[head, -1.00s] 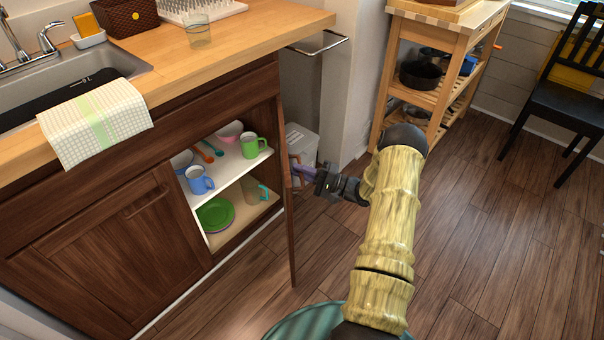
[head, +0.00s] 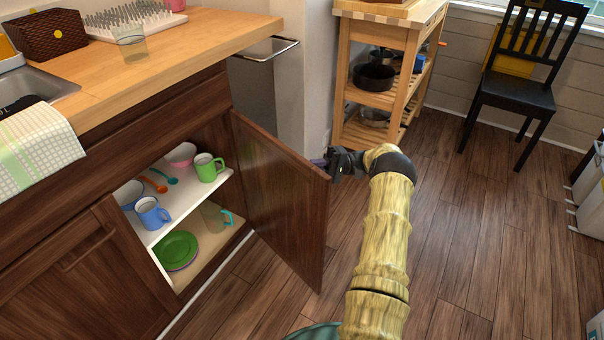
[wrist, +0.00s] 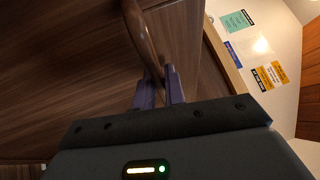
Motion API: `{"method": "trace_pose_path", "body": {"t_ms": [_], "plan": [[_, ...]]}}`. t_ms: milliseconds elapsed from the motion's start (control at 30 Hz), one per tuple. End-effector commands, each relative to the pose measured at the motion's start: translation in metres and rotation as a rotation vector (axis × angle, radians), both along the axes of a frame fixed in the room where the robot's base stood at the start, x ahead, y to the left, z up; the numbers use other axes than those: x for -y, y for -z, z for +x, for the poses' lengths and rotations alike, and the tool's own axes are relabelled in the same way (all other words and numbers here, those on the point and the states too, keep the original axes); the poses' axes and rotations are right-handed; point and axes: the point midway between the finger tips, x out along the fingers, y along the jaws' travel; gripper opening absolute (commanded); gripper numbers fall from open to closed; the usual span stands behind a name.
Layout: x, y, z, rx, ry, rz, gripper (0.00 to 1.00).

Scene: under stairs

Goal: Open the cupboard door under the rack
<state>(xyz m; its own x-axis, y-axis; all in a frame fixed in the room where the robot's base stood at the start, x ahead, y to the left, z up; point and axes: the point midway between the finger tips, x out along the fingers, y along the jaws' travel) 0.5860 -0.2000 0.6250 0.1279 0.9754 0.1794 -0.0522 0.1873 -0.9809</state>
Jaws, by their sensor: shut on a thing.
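The dark brown cupboard door (head: 278,195) stands wide open, its inner face showing to the right of the cupboard opening. The white rack (head: 133,20) is on the wooden counter above. My gripper (head: 322,162) is at the door's outer edge, on its far side, mostly hidden in the head view. In the wrist view, the purple fingers (wrist: 160,88) are shut on the curved brown door handle (wrist: 143,45). The cupboard (head: 208,232) shows a green mug (head: 208,168), a blue mug (head: 152,213) and green plates (head: 178,249) on its shelves.
A wooden trolley (head: 385,98) with a black pot stands behind my gripper. A black chair (head: 515,90) is at the back right. White bins (head: 590,195) stand at the right edge. The wooden floor (head: 455,220) between is clear.

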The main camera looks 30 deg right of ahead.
Motion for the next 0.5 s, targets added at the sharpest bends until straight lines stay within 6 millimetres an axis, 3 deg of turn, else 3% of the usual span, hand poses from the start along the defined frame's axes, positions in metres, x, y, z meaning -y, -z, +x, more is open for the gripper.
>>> {"method": "trace_pose_path", "body": {"t_ms": [500], "plan": [[0.013, 0.001, -0.001, -0.001, -0.038, 0.001, 0.0]]}}
